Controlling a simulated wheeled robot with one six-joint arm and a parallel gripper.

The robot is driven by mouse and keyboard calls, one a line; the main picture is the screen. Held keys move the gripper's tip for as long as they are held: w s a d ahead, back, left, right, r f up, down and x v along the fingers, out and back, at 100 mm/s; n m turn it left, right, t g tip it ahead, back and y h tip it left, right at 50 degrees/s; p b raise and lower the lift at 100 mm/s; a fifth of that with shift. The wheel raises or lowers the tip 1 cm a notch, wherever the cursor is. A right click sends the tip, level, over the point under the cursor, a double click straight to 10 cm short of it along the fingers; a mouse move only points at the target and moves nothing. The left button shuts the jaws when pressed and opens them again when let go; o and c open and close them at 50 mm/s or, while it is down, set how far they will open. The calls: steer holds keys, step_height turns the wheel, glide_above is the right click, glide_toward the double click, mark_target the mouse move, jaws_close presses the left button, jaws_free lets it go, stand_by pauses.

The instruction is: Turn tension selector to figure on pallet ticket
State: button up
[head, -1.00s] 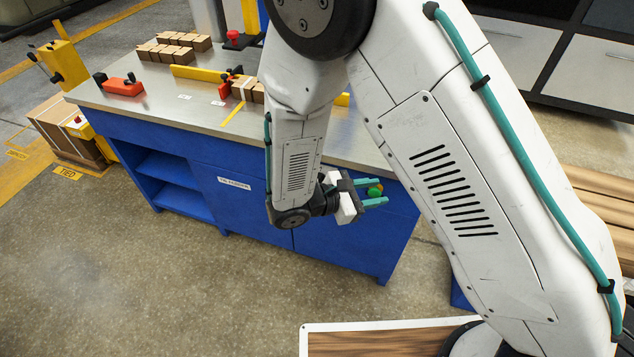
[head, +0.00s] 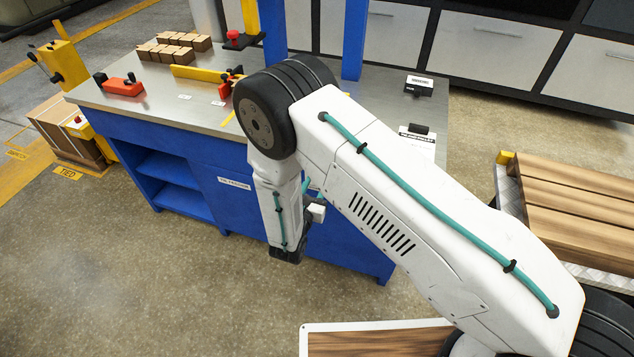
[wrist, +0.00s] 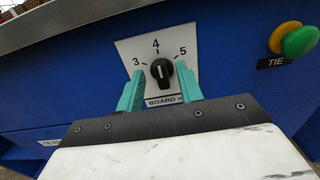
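The selector knob (wrist: 161,71) is black and round with a white pointer mark, on a white plate marked 3, 4 and 5. The pointer is upright, towards 4. The plate's lower label reads "BOARD" and is partly hidden by my gripper. My gripper (wrist: 160,80) is open, with one teal finger on each side of the knob; I cannot tell whether they touch it. In the head view my gripper (head: 313,192) is at the blue bench front, partly hidden by my arm. I cannot make out a pallet ticket with a readable figure.
A green button with a yellow one behind (wrist: 292,39) sits right of the plate, above a TIE label (wrist: 276,62). The bench top (head: 190,108) carries brown boxes (head: 172,48), a red tool (head: 120,86) and a yellow bar (head: 195,73). Floor in front is clear (head: 150,270).

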steer(key=shift+x, duration=0.8)
steer(key=shift+d, duration=0.1)
jaws_close()
steer(key=shift+m, duration=0.3)
steer(key=m, duration=1.1)
steer(key=shift+s+d+f, duration=0.2)
steer(key=shift+d+f, duration=0.1)
steer(key=shift+d, duration=0.1)
steer(key=shift+m, duration=0.3)
